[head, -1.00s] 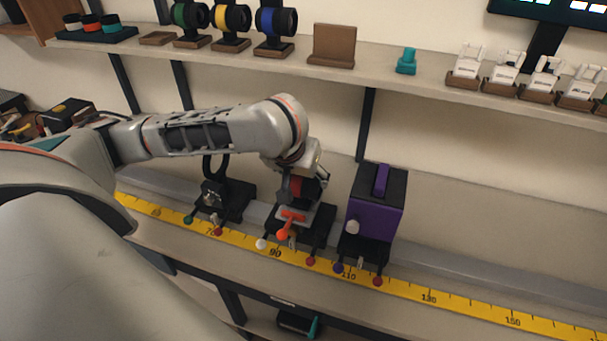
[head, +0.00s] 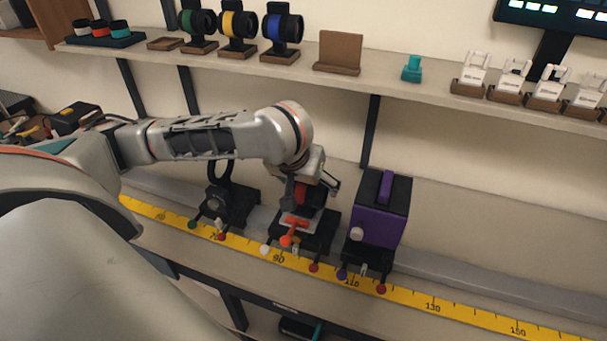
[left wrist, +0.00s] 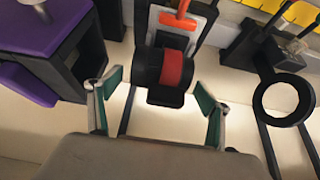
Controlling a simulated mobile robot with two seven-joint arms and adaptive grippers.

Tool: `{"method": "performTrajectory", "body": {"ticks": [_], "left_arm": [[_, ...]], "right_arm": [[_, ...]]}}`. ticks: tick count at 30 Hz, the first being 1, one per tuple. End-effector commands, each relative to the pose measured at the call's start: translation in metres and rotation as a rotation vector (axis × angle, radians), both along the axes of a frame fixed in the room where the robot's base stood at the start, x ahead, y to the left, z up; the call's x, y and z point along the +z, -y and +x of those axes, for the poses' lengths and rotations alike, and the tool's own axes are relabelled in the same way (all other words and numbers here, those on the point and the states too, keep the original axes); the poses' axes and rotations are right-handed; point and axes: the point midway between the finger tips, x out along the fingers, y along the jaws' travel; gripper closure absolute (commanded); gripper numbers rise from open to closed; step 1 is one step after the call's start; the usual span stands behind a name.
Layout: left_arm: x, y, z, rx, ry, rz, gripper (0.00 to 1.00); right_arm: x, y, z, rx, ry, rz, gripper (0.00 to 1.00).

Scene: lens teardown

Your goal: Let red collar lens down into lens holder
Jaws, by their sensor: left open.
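The red collar lens (left wrist: 172,70) is a black barrel with a red band. It sits in the lens holder (left wrist: 165,97), a black mount with an orange lever (left wrist: 182,18). In the head view the lens (head: 301,194) shows partly below my left wrist, above the holder's black base (head: 318,236). My left gripper (left wrist: 158,106) is open. Its green-padded fingers stand apart on both sides of the lens, with gaps visible. In the head view the left gripper (head: 312,190) is over the holder. The right gripper is not in view.
A purple box unit (head: 378,212) stands close right of the holder, and a black ring mount (head: 222,180) stands left. A yellow ruler (head: 410,297) runs along the front. The shelf (head: 430,80) above carries green, yellow and blue-banded lenses and small white parts.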

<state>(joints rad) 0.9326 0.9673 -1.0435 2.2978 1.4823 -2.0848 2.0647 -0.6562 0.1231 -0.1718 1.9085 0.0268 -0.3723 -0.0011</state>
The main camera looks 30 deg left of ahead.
Motion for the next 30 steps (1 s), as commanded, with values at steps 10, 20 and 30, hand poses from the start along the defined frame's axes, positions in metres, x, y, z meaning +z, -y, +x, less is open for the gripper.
{"method": "performTrajectory", "body": {"ticks": [10, 20, 30], "left_arm": [[0.055, 0.007, -0.028, -0.003, 0.009, 0.001, 0.21], [0.088, 0.011, -0.047, -0.001, 0.006, 0.001, 0.21], [0.097, 0.013, -0.054, -0.001, 0.002, 0.001, 0.21]], "right_arm": [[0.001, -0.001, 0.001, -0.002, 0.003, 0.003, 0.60], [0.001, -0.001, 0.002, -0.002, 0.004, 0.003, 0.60], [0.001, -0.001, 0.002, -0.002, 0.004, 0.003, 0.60]]}}
